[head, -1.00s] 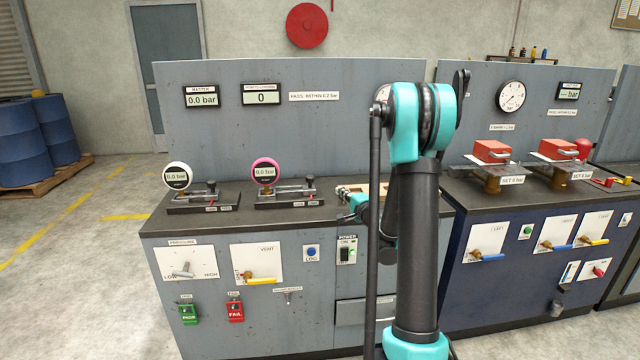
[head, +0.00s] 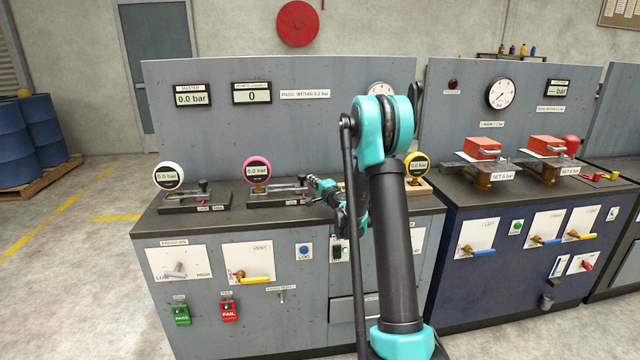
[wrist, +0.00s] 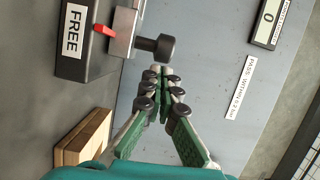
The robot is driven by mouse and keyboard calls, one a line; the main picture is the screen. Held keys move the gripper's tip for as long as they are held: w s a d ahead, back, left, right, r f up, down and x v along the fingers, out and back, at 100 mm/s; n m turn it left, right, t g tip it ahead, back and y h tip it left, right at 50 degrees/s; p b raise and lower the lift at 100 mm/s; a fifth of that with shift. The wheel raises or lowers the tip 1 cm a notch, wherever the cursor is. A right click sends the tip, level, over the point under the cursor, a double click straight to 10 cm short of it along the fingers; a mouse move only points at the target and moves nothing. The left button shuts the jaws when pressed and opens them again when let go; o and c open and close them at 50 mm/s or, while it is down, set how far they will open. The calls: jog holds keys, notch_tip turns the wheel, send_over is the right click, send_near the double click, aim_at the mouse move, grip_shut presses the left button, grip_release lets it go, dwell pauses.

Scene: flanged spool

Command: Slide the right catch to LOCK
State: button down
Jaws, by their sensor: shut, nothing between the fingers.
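The right catch (head: 278,197) is a dark base with a metal slide and a black knob, beside the pink-rimmed gauge (head: 258,171) on the bench. In the wrist view, its black knob (wrist: 165,46) sits on the metal slide (wrist: 124,32). A red pointer (wrist: 105,30) stands beside the FREE label (wrist: 75,27); the LOCK label is out of this view. My gripper (wrist: 161,72) is shut and empty, its fingertips close to the knob's end; I cannot tell whether they touch. In the head view my gripper (head: 312,180) is just right of the catch.
A similar catch (head: 197,201) with a white-rimmed gauge (head: 169,177) stands to the left. A wooden block (wrist: 84,140) lies near my gripper; a yellow-rimmed gauge (head: 417,165) stands to the right. The grey back panel (head: 300,130) rises behind.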

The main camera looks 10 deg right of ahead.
jog(key=shift+w+a, duration=0.1)
jog(key=shift+a, duration=0.15)
jog(key=a, duration=0.5)
jog(key=shift+a, duration=0.3)
jog(key=shift+d, duration=0.3)
jog(key=s+d, duration=0.3)
jog(key=shift+d, duration=0.3)
jog(key=v, duration=0.8)
jog(key=shift+s, duration=0.4)
jog(key=shift+r, duration=0.1)
